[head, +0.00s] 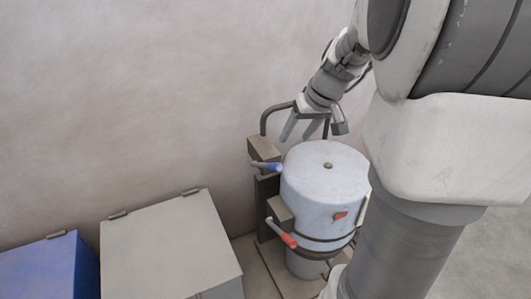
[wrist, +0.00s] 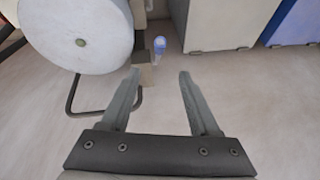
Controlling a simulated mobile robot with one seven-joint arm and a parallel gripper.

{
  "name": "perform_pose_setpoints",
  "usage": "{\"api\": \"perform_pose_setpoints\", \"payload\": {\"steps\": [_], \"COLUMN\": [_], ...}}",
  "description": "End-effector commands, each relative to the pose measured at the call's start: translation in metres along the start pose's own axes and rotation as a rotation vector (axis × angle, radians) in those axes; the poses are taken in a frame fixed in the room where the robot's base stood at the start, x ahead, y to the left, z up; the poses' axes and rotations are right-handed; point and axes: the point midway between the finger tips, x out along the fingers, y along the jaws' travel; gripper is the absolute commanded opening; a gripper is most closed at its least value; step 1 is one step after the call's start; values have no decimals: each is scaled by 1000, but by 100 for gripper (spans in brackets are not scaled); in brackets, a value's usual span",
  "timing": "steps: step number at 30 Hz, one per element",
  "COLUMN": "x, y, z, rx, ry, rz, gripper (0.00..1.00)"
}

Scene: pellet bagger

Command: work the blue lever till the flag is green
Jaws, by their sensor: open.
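The blue lever (head: 267,166) sticks out from a brown bracket at the upper left of the white drum. It also shows in the wrist view (wrist: 159,44), ahead of and between my fingertips, with a gap. A flag (head: 340,216) on the drum's front looks red-orange. A red lever (head: 289,240) sits lower on the machine. My gripper (head: 304,131) is above and behind the drum, near the dark bent tube. In the wrist view my gripper (wrist: 161,75) is open, with nothing between its fingers.
The white drum (head: 318,178) stands close beside my arm. A dark bent tube (head: 264,120) rises behind it. A grey lidded box (head: 165,240) and a blue box (head: 50,268) stand to the left. A plain wall is behind.

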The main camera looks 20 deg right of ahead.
Motion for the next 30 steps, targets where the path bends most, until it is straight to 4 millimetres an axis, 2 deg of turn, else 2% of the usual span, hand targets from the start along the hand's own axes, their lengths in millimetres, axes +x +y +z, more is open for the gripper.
{"api": "perform_pose_setpoints", "payload": {"steps": [5, 21, 24, 30], "x": [18, 132, 149, 168], "y": [0, 0, 0, 0], "z": [2, 2, 2, 1], "rx": [2, 2, 1, 1], "ry": [-5, -4, -4, -1], "rz": [-2, -2, -2, -1], "gripper": [62, 62, 62, 62]}}
